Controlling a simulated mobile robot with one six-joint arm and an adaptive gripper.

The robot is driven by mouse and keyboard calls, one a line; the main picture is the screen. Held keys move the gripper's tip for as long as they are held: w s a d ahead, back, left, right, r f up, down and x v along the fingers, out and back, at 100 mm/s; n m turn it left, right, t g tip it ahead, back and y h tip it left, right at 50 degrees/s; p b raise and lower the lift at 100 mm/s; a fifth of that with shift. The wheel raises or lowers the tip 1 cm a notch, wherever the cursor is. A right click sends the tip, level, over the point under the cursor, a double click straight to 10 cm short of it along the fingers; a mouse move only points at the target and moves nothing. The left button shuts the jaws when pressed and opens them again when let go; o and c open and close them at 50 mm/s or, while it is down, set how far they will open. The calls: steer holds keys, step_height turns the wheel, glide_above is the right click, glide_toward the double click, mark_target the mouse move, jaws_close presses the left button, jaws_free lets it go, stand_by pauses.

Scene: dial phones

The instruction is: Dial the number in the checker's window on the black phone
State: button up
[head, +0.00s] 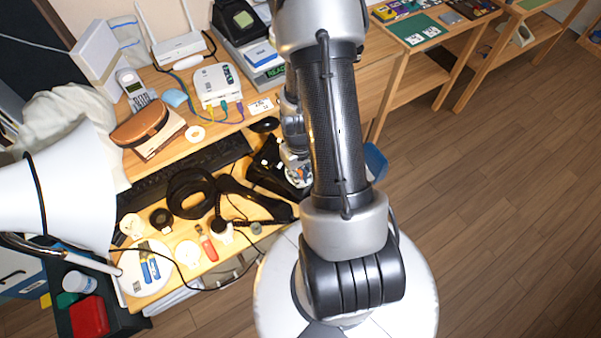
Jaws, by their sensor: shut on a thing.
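The black phone (262,172) sits on the desk just left of my arm. Its right side is hidden behind the arm, and its digits cannot be read. A black curved handset (252,196) lies in front of it, apart from the body, with a coiled cord. My gripper (298,172) is low over the phone's right part, mostly hidden by my arm. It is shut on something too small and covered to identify. The checker (262,58) is a grey device at the back with a green-lit window (277,72); it shows letters like "READ", partly cut off by my arm.
A keyboard (160,184), black headphones (187,194) and a red-handled tool (208,247) lie left of the phone. A white lamp (55,195) stands at the far left. A router (217,84) with cables is behind. Open floor (500,210) is on the right.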

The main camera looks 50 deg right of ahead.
steer(key=shift+w+r, duration=0.1)
steer(key=shift+w+a+r, duration=0.2)
steer(key=shift+w+a, duration=0.05)
steer(key=shift+w, duration=0.15)
steer(key=shift+w+r+p, duration=0.15)
steer(key=shift+w+p, duration=0.15)
steer(key=shift+p, duration=0.1)
steer(key=shift+w+r, duration=0.1)
steer(key=shift+w, duration=0.25)
steer(key=shift+w+d+r, duration=0.1)
steer(key=shift+w+r, duration=0.1)
steer(key=shift+w, duration=0.3)
steer(key=shift+w+p, duration=0.1)
steer(key=shift+p, duration=0.2)
